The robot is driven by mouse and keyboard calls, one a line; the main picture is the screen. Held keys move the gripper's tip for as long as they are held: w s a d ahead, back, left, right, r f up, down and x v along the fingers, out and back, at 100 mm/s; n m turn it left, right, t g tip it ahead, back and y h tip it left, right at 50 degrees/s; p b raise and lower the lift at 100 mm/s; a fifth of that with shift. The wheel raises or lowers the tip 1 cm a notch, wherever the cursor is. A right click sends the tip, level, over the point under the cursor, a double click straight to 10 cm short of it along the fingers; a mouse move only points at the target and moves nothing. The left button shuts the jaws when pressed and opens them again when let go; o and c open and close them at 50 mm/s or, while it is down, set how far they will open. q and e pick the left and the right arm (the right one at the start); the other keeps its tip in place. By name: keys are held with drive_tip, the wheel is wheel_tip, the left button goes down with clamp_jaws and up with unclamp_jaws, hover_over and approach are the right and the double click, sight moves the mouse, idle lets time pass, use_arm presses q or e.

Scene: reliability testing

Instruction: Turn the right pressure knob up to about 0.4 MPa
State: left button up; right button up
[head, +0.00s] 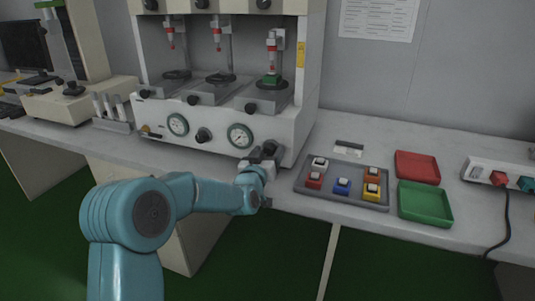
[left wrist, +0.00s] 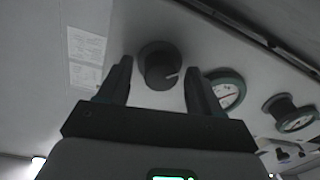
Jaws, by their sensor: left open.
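The right pressure knob (left wrist: 160,68) is dark and round with a white pointer mark, on the pale front panel of the test machine (head: 220,118). In the left wrist view it shows between the two fingers of my left gripper (head: 262,158). The fingers are open and apart; I cannot tell whether either touches the knob. In the head view the gripper mostly hides this knob. The right pressure gauge (head: 240,136) is just left of the gripper; it also shows in the left wrist view (left wrist: 228,90), its reading too small to tell. My right gripper is not in view.
A left gauge (head: 178,124) and left knob (head: 203,135) share the panel. A grey tray (head: 328,192) with several colored button blocks lies right of my gripper. A red bin (head: 417,167), a green bin (head: 425,204) and a power strip (head: 500,174) are farther right.

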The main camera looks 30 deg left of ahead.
use_arm(q)
drive_tip(key=c, duration=1.1)
drive_tip(key=shift+o, duration=0.2)
